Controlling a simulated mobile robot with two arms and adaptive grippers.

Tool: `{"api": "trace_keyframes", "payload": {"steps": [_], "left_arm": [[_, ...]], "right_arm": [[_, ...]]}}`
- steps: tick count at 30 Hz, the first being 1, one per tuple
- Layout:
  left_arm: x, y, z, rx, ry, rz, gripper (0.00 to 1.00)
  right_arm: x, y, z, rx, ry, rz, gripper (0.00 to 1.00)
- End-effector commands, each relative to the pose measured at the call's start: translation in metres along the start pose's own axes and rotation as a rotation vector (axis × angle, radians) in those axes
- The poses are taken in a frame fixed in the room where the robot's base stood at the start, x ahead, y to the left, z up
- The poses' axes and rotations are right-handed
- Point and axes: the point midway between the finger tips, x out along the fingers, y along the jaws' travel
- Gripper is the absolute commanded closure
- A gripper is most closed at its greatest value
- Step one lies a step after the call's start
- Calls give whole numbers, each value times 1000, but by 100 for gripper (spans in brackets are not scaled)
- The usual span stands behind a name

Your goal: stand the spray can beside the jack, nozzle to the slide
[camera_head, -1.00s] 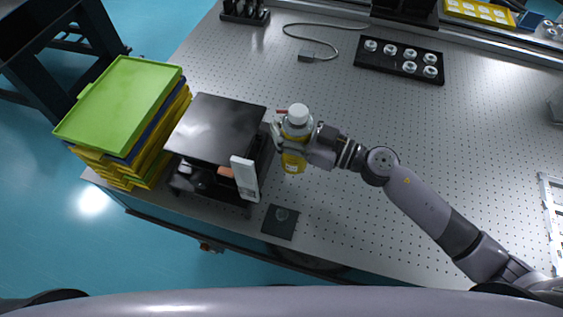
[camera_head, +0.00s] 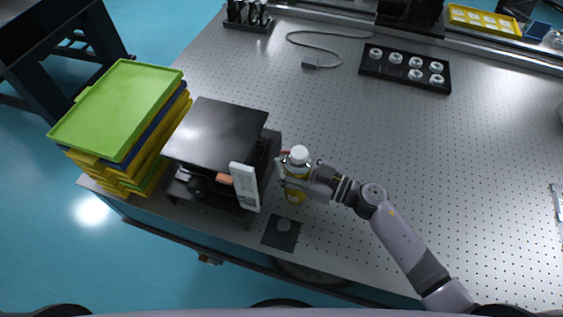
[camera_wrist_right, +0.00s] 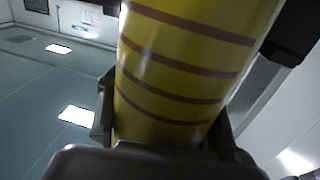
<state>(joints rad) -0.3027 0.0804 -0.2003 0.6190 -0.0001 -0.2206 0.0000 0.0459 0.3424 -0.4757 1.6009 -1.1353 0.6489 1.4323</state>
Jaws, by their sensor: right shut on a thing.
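The spray can (camera_head: 296,191) is yellow with a white cap and stands upright in my right gripper (camera_head: 284,180), which is shut around its body. A small red nozzle shows at its top left, pointing left towards the jack. In the right wrist view the can (camera_wrist_right: 180,65) shows yellow with brown bands between the fingers. The jack (camera_head: 217,132) has a black top plate and stands just left of the can. A pale upright plate (camera_head: 244,186), perhaps the slide, is at its right front. I cannot tell whether the can's base touches the table. My left gripper is out of view.
Stacked trays, green on top (camera_head: 115,110), stand left of the jack. A black holder with white discs (camera_head: 405,68) lies behind. The perforated table (camera_head: 450,150) is clear on the right.

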Motion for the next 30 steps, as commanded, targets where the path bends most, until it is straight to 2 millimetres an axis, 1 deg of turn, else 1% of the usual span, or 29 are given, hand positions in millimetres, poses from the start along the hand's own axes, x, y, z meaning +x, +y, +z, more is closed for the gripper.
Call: {"api": "trace_keyframes", "payload": {"steps": [5,6,18,21,30], "left_arm": [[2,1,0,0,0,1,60],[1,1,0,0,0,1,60],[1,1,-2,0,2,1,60],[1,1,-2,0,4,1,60],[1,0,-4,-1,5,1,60]], "right_arm": [[0,0,3,0,1,0,100],[0,0,3,1,0,0,67],[0,0,3,0,0,0,40],[0,0,3,0,0,0,34],[0,0,3,0,0,0,34]]}}
